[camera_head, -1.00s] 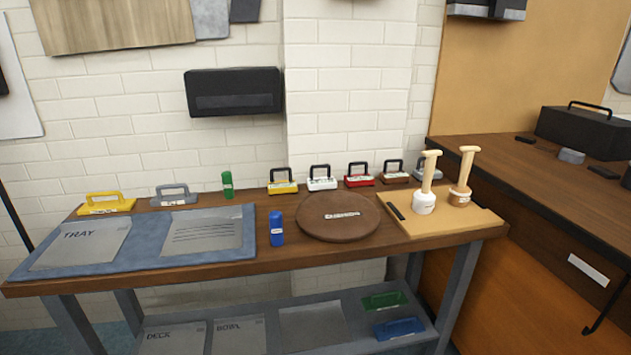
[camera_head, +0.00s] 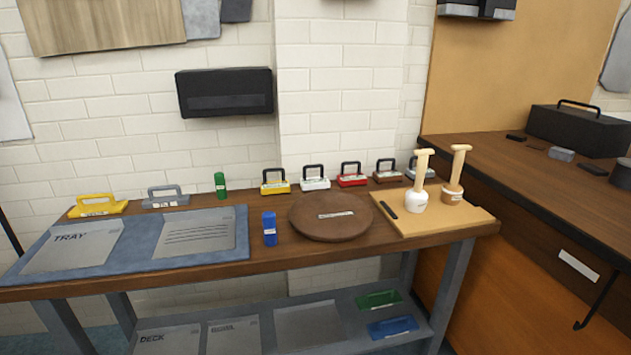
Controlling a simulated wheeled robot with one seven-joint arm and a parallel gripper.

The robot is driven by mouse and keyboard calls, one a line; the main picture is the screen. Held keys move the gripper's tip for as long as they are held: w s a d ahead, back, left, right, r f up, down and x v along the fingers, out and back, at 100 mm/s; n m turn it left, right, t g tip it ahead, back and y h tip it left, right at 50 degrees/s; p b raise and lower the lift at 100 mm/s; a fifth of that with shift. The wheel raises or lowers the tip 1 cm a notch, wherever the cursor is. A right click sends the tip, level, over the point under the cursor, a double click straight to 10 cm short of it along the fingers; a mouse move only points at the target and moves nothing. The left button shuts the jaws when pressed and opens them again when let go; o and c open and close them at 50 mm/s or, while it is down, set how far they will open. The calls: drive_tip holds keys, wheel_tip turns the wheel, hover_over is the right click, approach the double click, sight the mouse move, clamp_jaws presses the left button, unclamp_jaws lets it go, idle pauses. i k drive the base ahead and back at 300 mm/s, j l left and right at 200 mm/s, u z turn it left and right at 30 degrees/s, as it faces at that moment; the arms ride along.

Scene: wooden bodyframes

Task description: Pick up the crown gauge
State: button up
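No label that I can read names the crown gauge, so I cannot tell which thing it is. Along the back of the bench stand handled blocks with small labels: a yellow one (camera_head: 275,187), a white one (camera_head: 315,184), a red one (camera_head: 352,180), a brown one (camera_head: 387,177) and a grey one (camera_head: 414,174), partly hidden behind a white-based post. At the left are a larger yellow handled piece (camera_head: 97,209) and a grey handled piece (camera_head: 166,201). My gripper is not in view.
A round brown board (camera_head: 330,230) lies mid-bench. A blue cylinder (camera_head: 269,230) and green cylinder (camera_head: 220,186) stand nearby. A tan board (camera_head: 465,220) holds two handled posts (camera_head: 417,203). A blue-grey mat (camera_head: 140,263) covers the left. A dark counter (camera_head: 500,170) adjoins the right.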

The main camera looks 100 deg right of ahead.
sight(321, 183)
drive_tip(key=z, duration=0.4)
drive_tip(key=k+l+z, duration=0.1)
drive_tip(key=l+z, duration=0.85)
drive_tip(key=l, duration=0.55)
drive_tip(key=i+l+z, duration=0.15)
drive_tip(key=l, duration=0.95)
drive_tip(key=i+z, duration=0.05)
